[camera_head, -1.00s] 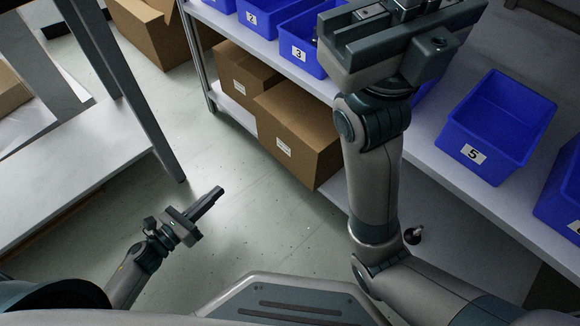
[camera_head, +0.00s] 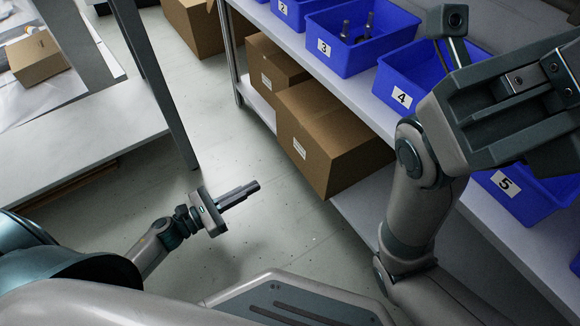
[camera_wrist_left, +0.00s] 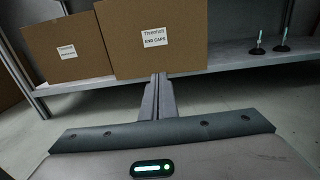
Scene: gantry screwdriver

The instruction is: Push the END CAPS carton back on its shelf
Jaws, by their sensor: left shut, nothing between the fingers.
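The END CAPS carton (camera_wrist_left: 185,30) is a brown box with a white label, in the left wrist view. In the head view it is the larger, nearer carton (camera_head: 335,135) on the lower shelf, and its near corner sticks out past the shelf's front edge. My left gripper (camera_head: 254,186) is shut and empty, low over the floor in front of the shelf. Its fingers (camera_wrist_left: 157,78) point at the carton's lower front, with a gap between in the head view. My right gripper (camera_head: 515,110) is close to the head camera; its fingertips cannot be made out.
A second carton (camera_head: 272,72) stands left of the END CAPS carton. Blue numbered bins (camera_head: 345,45) stand on the upper shelf. Two dark upright items (camera_wrist_left: 270,45) stand on the lower shelf at right. A grey table (camera_head: 75,140) is at left. The floor between is clear.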

